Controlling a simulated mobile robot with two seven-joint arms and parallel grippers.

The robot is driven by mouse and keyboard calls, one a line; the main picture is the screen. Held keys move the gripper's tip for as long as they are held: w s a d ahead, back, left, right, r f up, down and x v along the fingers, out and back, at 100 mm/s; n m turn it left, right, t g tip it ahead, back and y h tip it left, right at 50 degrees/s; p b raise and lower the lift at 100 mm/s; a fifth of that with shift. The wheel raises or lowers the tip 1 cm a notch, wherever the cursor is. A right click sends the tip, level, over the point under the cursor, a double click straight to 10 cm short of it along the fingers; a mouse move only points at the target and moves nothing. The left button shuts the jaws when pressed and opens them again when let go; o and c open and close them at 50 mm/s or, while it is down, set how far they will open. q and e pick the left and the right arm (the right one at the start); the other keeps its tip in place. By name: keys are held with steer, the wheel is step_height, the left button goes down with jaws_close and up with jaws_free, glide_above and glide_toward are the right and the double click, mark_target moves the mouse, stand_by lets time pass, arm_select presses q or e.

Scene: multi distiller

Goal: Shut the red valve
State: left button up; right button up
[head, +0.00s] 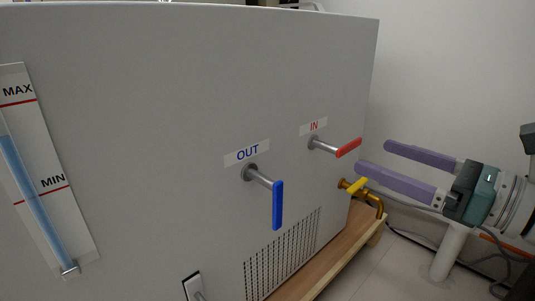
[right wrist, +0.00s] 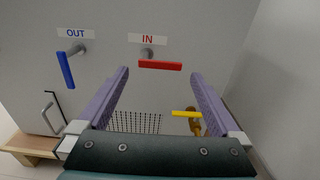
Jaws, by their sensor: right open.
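The red valve handle (head: 348,147) is mounted on a grey stem below the "IN" label on the grey panel's right part. In the right wrist view the red handle (right wrist: 160,65) lies about level across, beyond the fingertips and between their lines. My right gripper (head: 373,155) is open, its two purple fingers pointing left toward the panel, just right of the red handle. The fingers also show in the right wrist view (right wrist: 159,75), apart, with nothing between them. They do not appear to touch the handle. My left gripper is not in view.
A blue handle (head: 277,205) hangs downward under the "OUT" label. A brass tap with a yellow handle (head: 357,186) sits below the red one, close under the lower finger. A level gauge (head: 40,190) is at left. A wooden ledge (head: 345,250) runs along the panel's foot.

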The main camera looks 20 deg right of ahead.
mark_target(352, 146)
steer(key=b+x, duration=0.2)
steer(key=x, duration=0.3)
steer(key=shift+w+a, duration=0.1)
steer(key=shift+w, duration=0.2)
steer(key=shift+w+a+b, duration=0.2)
steer(key=shift+w+b, duration=0.15)
steer(key=shift+w, duration=0.1)
steer(key=c, duration=1.1)
